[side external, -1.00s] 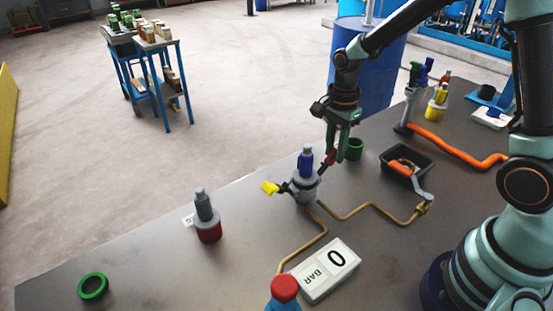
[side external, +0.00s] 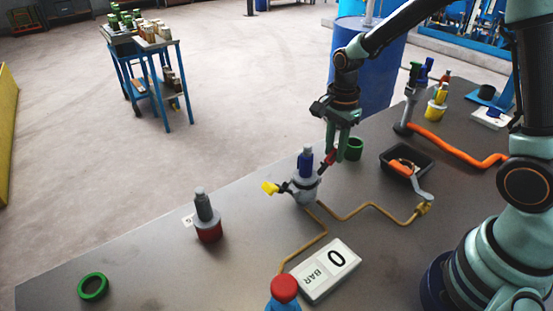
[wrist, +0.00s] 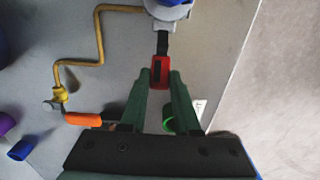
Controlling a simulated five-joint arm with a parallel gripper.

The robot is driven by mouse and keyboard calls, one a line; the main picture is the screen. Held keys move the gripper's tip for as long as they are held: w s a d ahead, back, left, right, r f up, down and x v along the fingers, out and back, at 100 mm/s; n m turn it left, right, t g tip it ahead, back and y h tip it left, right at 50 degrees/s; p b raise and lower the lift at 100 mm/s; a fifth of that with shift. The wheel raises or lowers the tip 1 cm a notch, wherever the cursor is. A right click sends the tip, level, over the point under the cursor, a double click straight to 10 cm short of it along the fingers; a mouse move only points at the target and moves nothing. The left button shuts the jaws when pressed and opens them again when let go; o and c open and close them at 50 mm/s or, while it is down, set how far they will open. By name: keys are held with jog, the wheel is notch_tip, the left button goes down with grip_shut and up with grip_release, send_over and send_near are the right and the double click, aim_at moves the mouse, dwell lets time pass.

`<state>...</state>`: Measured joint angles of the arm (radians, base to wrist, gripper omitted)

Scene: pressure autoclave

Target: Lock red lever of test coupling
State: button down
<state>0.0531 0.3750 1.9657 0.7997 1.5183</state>
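The test coupling (side external: 306,178) is a grey fitting with a blue top, upright on the bench. A yellow-ended lever (side external: 271,188) sticks out to its left. Its red lever (side external: 328,159) sticks out and up to its right. In the wrist view the red lever (wrist: 160,72) lies between the green fingertips on a black arm running to the coupling (wrist: 167,10). My gripper (side external: 336,150) is right of the coupling. In the wrist view my gripper (wrist: 160,80) has a finger against each side of the red lever, with no clear gap.
A brass pipe (side external: 362,208) runs from the coupling to a valve with an orange handle (side external: 401,168) by a black tray. A pressure display (side external: 329,271) reads 0 BAR. A green ring (side external: 353,149) is behind my gripper. A grey-and-red fitting (side external: 207,217) stands left.

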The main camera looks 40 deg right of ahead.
jog(key=shift+a+r, duration=0.45)
jog(key=shift+a, duration=0.4)
jog(key=shift+a+r, duration=0.4)
jog(key=shift+a, duration=2.15)
jog(key=c, duration=0.6)
grip_release()
jog(key=shift+c, duration=0.2)
jog(key=shift+r, duration=0.1)
notch_tip(320, 180, up, 12)
jog(key=shift+s, duration=0.1)
